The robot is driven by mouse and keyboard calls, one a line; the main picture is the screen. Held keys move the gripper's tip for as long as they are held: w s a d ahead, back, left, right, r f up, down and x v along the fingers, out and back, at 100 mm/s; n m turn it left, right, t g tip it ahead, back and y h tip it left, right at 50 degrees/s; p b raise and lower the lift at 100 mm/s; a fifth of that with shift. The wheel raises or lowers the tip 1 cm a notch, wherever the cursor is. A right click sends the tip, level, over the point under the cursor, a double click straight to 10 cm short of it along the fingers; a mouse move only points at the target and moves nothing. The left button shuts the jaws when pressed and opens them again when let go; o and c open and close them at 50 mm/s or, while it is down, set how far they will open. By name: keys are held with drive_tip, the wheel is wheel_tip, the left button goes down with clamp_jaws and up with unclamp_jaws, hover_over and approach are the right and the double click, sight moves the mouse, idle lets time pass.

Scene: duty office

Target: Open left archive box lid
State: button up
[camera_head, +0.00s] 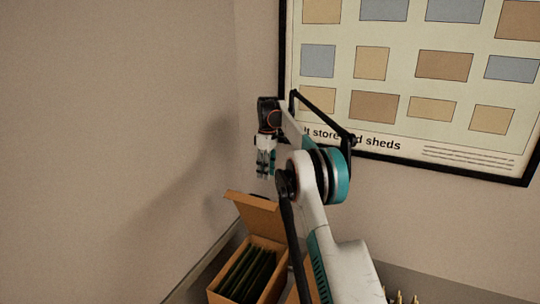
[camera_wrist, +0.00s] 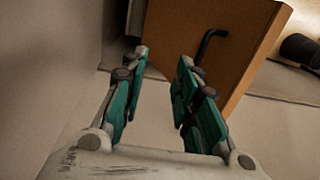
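The left archive box (camera_head: 216,297) is a tan box holding dark green files, low in the head view. Its lid (camera_head: 256,214) stands raised, tilted up at the box's far side. My gripper (camera_head: 265,176) is above the lid, pointing down. In the wrist view, the fingers of my gripper (camera_wrist: 163,62) are apart with nothing between them. A brown panel, seemingly the lid (camera_wrist: 245,35), is beyond and right of the fingers, with a black bent handle (camera_wrist: 207,45) on it. I see no contact with it.
Another tan box (camera_head: 294,297) is mostly hidden behind my arm. Gold-coloured upright objects (camera_head: 401,298) show at the bottom edge. A framed wall chart (camera_head: 420,85) hangs behind my arm. A bare wall (camera_head: 120,150) is close on the left.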

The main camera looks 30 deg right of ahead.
drive_tip(key=w+d+r+p, duration=0.1)
drive_tip(key=p, duration=0.2)
drive_tip(key=w+d+r+p, duration=0.1)
drive_tip(key=r+p, duration=0.1)
drive_tip(key=p, duration=0.2)
drive_tip(key=shift+d+r+p, duration=0.25)
drive_tip(key=shift+d+p, duration=0.05)
drive_tip(key=shift+d, duration=0.05)
drive_tip(key=shift+p, duration=0.3)
idle(0.4)
drive_tip(key=shift+c, duration=0.3)
